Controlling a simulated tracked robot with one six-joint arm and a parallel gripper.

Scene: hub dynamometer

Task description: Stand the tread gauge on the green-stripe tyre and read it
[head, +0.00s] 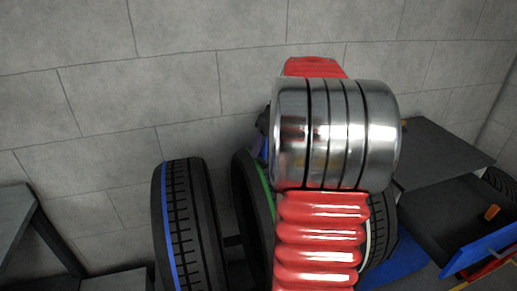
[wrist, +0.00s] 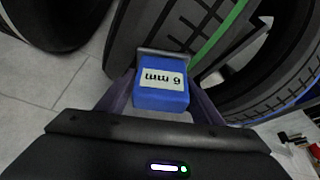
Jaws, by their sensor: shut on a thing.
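The tread gauge (wrist: 160,99) is a blue block with a pale label reading "6 mm", upside down in the wrist view. My gripper (wrist: 160,92) is shut on its sides. The gauge's grey metal bar (wrist: 168,54) lies over the tread of the green-stripe tyre (wrist: 187,30). It looks against the tread, but I cannot tell if it touches. In the head view the green-stripe tyre (head: 242,180) stands upright, partly hidden behind my red arm. A bit of blue, likely the gauge, shows at the arm's left edge (head: 262,148).
A blue-stripe tyre (head: 186,225) stands left of the green one, and a white-stripe tyre (head: 383,228) to its right. A dark bench (head: 435,145) and an open blue-fronted drawer (head: 480,252) with an orange item are at right. A grey wall stands behind.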

